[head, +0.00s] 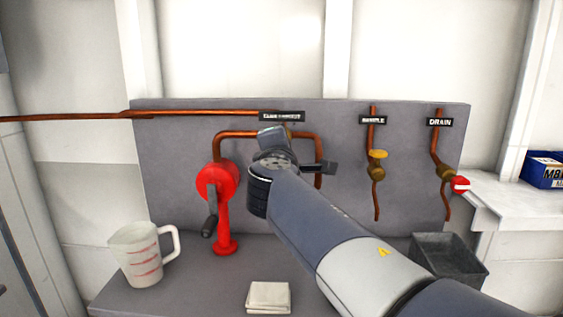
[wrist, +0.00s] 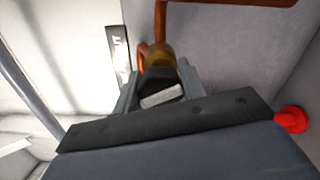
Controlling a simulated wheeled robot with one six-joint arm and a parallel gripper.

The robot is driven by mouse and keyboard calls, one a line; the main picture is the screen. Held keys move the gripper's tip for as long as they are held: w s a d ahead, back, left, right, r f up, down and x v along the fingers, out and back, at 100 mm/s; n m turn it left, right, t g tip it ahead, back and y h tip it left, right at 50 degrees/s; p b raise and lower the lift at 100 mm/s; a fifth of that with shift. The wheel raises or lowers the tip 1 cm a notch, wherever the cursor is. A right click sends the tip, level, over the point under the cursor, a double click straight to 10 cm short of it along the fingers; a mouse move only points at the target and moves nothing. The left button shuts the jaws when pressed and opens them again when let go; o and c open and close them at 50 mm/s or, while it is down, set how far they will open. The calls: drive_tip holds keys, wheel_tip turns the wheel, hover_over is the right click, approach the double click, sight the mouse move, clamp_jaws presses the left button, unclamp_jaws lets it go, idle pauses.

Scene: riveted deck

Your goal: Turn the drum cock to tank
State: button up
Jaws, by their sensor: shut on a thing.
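The drum cock has a brass body (wrist: 158,57) on copper pipe, seen in the wrist view. Its short handle (wrist: 162,96), black with a pale end face, points toward the wrist camera. My gripper (wrist: 158,88) is shut on this handle, with a grey finger on each side. In the head view my gripper (head: 290,152) is at the middle of the grey panel, and my wrist hides the cock and handle. A black label (head: 282,116) sits just above; its lettering is too blurred to read surely. I cannot tell which way the handle is turned.
A red hand pump (head: 221,190) with a crank stands left of my arm. The sample cock (head: 377,157) and the red-handled drain cock (head: 445,172) are to the right. A measuring jug (head: 143,254), folded cloth (head: 268,297) and dark tray (head: 449,258) are below.

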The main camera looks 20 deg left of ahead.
drive_tip(key=m+b, duration=0.3)
drive_tip(key=m, duration=0.1)
drive_tip(key=shift+f+b, duration=0.25)
drive_tip(key=shift+b, duration=0.05)
drive_tip(key=shift+m+b, duration=0.55)
drive_tip(key=shift+m, duration=0.05)
drive_tip(key=shift+r+m, duration=0.1)
drive_tip(key=shift+m, duration=0.2)
drive_tip(key=o, duration=1)
drive_tip(key=shift+c, duration=0.2)
drive_tip(key=b+v, duration=0.1)
drive_tip(key=v, duration=0.9)
drive_tip(key=shift+s, duration=0.4)
drive_tip(key=shift+w, duration=0.1)
